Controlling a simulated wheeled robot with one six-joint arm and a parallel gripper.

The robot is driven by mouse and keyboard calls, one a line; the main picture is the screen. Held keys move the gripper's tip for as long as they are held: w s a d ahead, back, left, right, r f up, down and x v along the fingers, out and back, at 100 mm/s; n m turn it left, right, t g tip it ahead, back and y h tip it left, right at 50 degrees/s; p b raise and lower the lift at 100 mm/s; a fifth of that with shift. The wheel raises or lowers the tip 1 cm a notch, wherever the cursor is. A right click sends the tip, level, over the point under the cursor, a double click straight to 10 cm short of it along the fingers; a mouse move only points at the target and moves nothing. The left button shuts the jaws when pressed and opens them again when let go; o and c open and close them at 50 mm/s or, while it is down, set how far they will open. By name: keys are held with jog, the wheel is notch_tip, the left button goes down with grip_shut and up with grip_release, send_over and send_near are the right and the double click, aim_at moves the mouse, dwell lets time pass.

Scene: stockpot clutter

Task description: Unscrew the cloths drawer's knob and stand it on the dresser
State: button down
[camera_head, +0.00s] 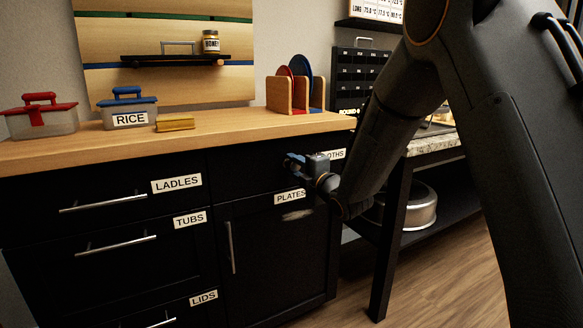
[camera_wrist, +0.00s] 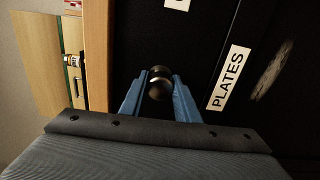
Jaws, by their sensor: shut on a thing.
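The cloths drawer (camera_head: 255,157) is a black front under the dresser top, with its label (camera_head: 335,154) partly hidden by my gripper and arm. The round dark metal knob (camera_wrist: 160,82) sits between my blue fingers in the wrist view, against the black front. My gripper (camera_head: 292,162) is at the drawer front and shut on the knob; it also shows in the wrist view (camera_wrist: 160,88). In the head view the knob is hidden by the fingers. The dresser (camera_head: 235,128) has a wooden top above the drawer.
On the dresser top stand a red-lidded box (camera_head: 42,120), a blue-lidded RICE box (camera_head: 128,108), a yellow block (camera_head: 175,123) and a wooden rack (camera_head: 280,95) with plates. The top's front middle is clear. A metal pot (camera_head: 420,208) stands on a low shelf at right.

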jog(key=n+b, duration=0.2)
jog(key=shift+n, duration=0.4)
jog(key=shift+n+b, duration=0.5)
jog(key=shift+n, duration=0.4)
jog(key=c, duration=1.3)
grip_release()
